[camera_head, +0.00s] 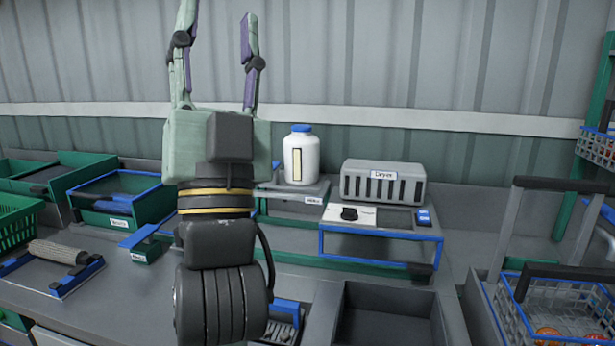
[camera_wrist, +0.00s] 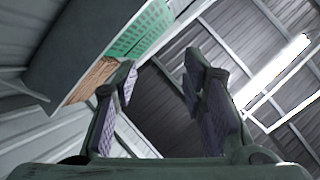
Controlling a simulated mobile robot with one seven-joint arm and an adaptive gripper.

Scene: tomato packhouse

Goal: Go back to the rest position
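My gripper (camera_head: 216,55) is raised upright in front of the corrugated wall in the head view, above the workbench. Its two fingers point up and stand wide apart, with nothing between them. In the wrist view my gripper (camera_wrist: 160,85) is also open and empty, with the ceiling and a bright lamp (camera_wrist: 270,72) beyond it. My gripper touches nothing in either view. My arm hides part of the bench behind it.
On the bench (camera_head: 130,290) stand a white bottle with a blue cap (camera_head: 301,157), a grey slotted box (camera_head: 383,183), a blue-edged stand (camera_head: 380,229) and green trays (camera_head: 117,197). A wire basket (camera_head: 565,295) with red tomatoes is at right. The space around my gripper is clear.

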